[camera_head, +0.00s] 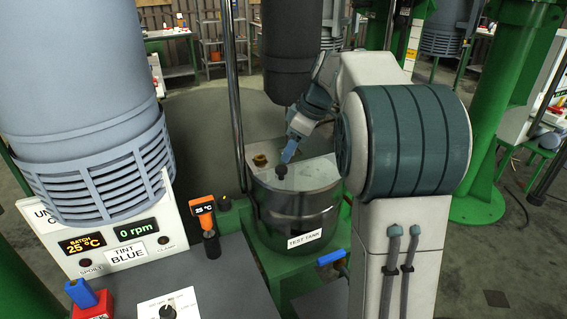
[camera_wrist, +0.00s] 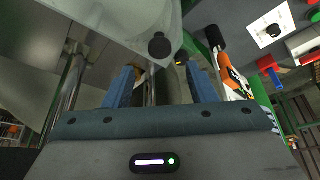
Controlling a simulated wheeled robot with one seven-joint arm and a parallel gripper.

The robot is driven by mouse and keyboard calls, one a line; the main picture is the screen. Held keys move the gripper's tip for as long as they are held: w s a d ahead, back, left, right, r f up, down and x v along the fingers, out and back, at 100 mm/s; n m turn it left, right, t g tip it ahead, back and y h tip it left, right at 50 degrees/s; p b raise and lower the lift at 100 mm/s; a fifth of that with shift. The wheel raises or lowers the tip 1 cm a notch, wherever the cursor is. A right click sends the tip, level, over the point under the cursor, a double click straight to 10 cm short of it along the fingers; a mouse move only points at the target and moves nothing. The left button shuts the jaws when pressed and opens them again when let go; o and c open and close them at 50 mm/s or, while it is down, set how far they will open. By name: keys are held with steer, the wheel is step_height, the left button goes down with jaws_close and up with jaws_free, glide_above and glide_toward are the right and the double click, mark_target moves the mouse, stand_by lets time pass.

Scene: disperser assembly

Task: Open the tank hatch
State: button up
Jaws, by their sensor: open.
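The tank (camera_head: 290,215) is a round metal vessel labelled "TEST TANK" in the middle of the head view. Its pale hatch (camera_head: 313,175) lies flat on the top, apparently closed, with a black knob (camera_head: 281,171) near its left side. My gripper (camera_head: 288,157) is just above the knob, pointing down at it. In the wrist view the two blue fingers of my gripper (camera_wrist: 160,80) are apart, with nothing held between them. The knob (camera_wrist: 159,46) shows just beyond the fingertips, roughly centred. Contact cannot be told.
A brass fitting (camera_head: 260,160) sits on the tank top left of the knob. An orange temperature probe (camera_head: 203,212) and a vertical metal rod (camera_head: 234,90) stand to the left. A blue-handled valve (camera_head: 331,257) is at the tank's lower front. A dark cylinder (camera_head: 292,50) hangs behind.

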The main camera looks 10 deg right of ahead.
mark_target(281, 167)
steer(key=x, duration=0.6)
steer(key=shift+w+a+f+p, duration=0.1)
steer(key=shift+a+f+p, duration=0.1)
steer(key=shift+p, duration=0.1)
